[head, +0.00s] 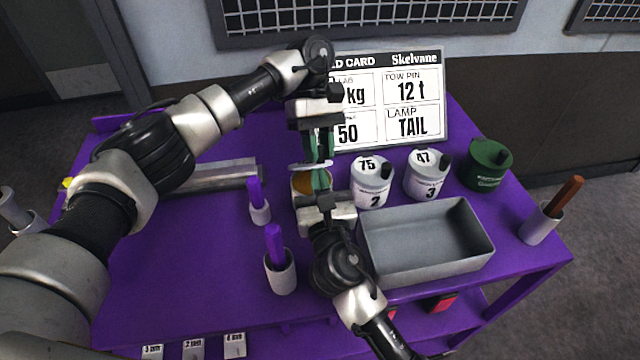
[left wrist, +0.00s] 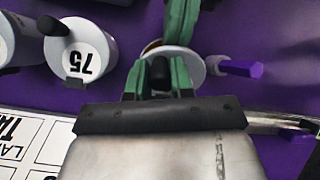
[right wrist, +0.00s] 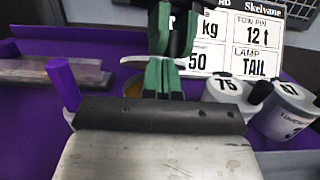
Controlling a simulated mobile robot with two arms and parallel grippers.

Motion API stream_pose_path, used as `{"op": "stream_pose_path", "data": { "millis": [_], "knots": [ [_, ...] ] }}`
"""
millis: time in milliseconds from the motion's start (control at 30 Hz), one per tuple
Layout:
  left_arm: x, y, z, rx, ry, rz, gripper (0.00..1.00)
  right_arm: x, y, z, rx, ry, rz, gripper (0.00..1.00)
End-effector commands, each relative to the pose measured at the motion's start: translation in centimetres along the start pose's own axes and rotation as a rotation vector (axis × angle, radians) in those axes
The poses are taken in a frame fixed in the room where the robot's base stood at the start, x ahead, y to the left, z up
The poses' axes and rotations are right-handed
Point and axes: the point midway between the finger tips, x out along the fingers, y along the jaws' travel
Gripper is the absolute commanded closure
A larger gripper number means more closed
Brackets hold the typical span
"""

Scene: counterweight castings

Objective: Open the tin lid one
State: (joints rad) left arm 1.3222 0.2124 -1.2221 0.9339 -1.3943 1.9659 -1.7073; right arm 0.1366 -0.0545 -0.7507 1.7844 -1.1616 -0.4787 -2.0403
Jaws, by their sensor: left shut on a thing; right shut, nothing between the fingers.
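Tin one (head: 304,184) stands left of the tins marked 2 and 3, mostly hidden by my grippers. A brown inside shows at its top. Its pale lid (head: 318,164) is lifted off the rim and also shows in the right wrist view (right wrist: 134,61). My left gripper (head: 318,152) is shut on the lid's dark knob (left wrist: 160,72), above the tin. My right gripper (head: 321,182) is shut and empty, close in front of the tin. Whether its fingers touch the tin is hidden.
Tin 2 (head: 371,184), tin 3 (head: 426,177) and a green tin (head: 488,167) stand to the right. A grey tray (head: 384,267) lies in front. Purple-handled items in white cups (head: 281,277) stand left. A card (head: 422,140) stands behind. The table's left front is clear.

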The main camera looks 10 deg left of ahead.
Motion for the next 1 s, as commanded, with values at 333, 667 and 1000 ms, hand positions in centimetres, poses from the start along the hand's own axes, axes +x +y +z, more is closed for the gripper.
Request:
{"op": "stream_pose_path", "data": {
  "millis": [333, 667, 1000],
  "knots": [
    [0.7, 0.1, 0.3, 0.011, -0.008, -0.018, 0.52, 0.4, -0.3, 0.9, 0.001, -0.019, -0.006, 1.00],
    [0.8, 0.0, 0.3, 0.009, -0.009, -0.022, 0.52, 0.5, -0.4, 0.9, 0.002, -0.019, -0.009, 1.00],
    [-1.6, 0.2, 0.2, 0.005, -0.005, -0.016, 0.52, 0.4, -0.3, 0.8, 0.002, -0.017, -0.008, 1.00]
  ]
}}
